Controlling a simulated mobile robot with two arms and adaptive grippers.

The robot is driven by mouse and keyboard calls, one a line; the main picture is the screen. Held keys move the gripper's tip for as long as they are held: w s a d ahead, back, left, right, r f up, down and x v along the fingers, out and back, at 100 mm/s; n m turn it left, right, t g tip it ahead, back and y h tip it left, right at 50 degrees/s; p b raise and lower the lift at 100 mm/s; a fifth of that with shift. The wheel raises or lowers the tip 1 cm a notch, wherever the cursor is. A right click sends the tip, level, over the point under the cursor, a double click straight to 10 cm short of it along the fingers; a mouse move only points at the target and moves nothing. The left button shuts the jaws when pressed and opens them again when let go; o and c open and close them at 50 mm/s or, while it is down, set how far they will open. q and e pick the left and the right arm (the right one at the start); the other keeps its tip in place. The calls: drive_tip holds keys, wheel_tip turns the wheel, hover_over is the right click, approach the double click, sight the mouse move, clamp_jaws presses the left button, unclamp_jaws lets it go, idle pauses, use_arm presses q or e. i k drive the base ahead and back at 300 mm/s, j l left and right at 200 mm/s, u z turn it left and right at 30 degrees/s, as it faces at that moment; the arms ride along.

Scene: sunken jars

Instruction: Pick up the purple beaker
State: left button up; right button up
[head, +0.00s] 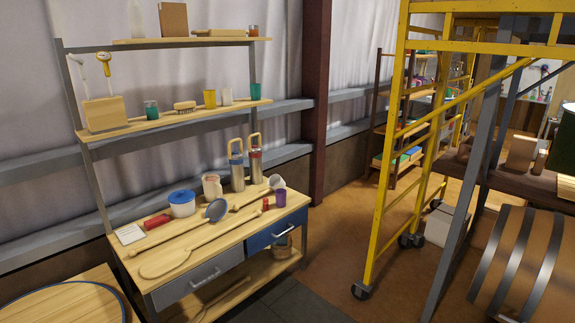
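Neither of my grippers is in view.
Two steel flasks (254,166) stand behind the beaker. A blue-lidded tub (182,203) and long wooden spoons (180,262) occupy the bench. Shelves rise behind it. A yellow scaffold (385,150) stands to the right, with open brown floor (330,230) between.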

sight(281, 199)
drive_tip(key=i+z, duration=0.2)
drive_tip(key=i, duration=0.55)
drive_tip(key=i+z, duration=0.15)
drive_tip(key=i, duration=0.6)
drive_tip(key=i+j+z, duration=0.2)
drive_tip(key=i, duration=0.5)
